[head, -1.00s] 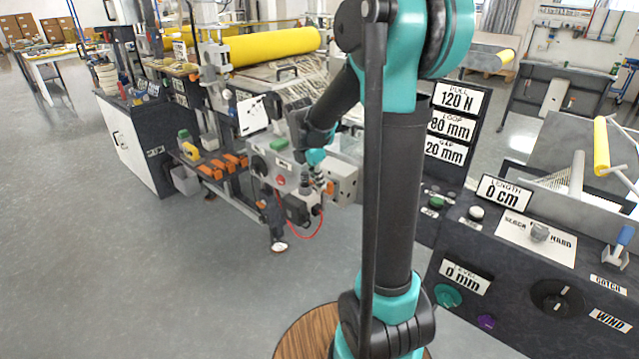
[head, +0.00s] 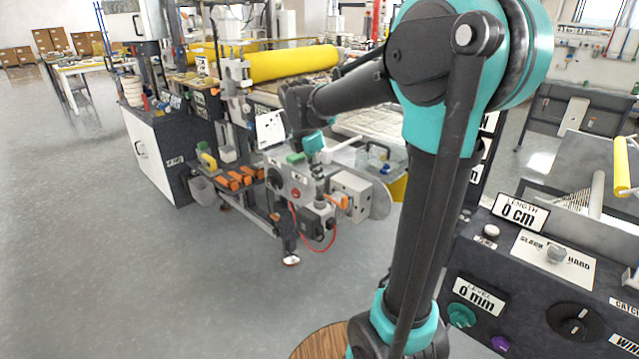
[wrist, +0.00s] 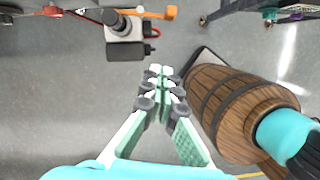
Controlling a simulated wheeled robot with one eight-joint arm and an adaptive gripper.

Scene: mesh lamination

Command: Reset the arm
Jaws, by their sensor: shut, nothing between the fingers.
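My arm rises through the right half of the head view, with its elbow high and its forearm (head: 350,94) reaching left and away from me. Its wrist end (head: 312,143) hangs in front of the machine with the yellow roll; the fingertips are not clear there. In the wrist view my gripper (wrist: 160,73) points down over the grey floor. Its pale green fingers are together at the tips, with nothing between them. My own wooden barrel-like base and a teal arm part show at the right of that view.
The machine's yellow roll (head: 292,63) is behind the forearm. A grey control unit (head: 350,190) stands beyond the wrist. A black motor-like box (wrist: 130,52) is near the fingers in the wrist view. A control panel (head: 480,265) stands at right. Floor (head: 130,290) at left is clear.

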